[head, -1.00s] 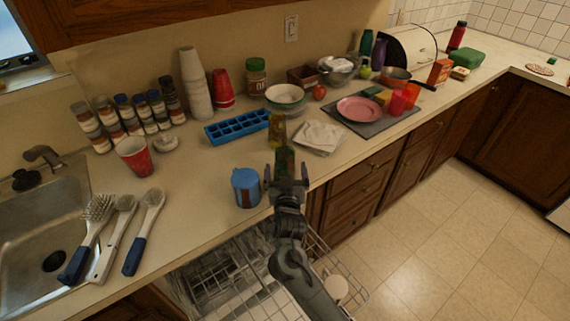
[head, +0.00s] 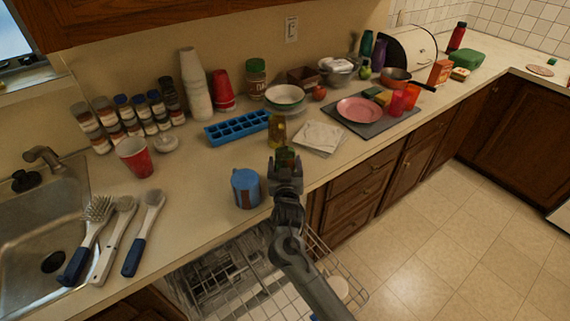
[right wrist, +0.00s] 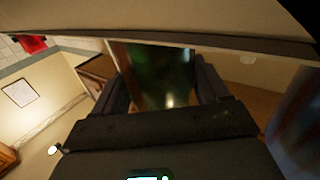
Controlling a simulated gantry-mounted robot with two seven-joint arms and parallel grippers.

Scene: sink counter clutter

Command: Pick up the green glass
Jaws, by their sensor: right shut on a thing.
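The green glass (head: 288,154) is at the counter's front edge, mostly hidden by my right gripper in the head view. My right gripper (head: 286,162) is shut on it. In the right wrist view the dark green glass (right wrist: 158,72) fills the space between the two fingers, with one finger on each side. I cannot tell whether its base touches the counter. My left gripper is not in view.
A yellowish glass (head: 277,131) stands just behind the gripper, and a blue mug (head: 246,188) is to its left. The open dishwasher rack (head: 235,270) is below the counter edge.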

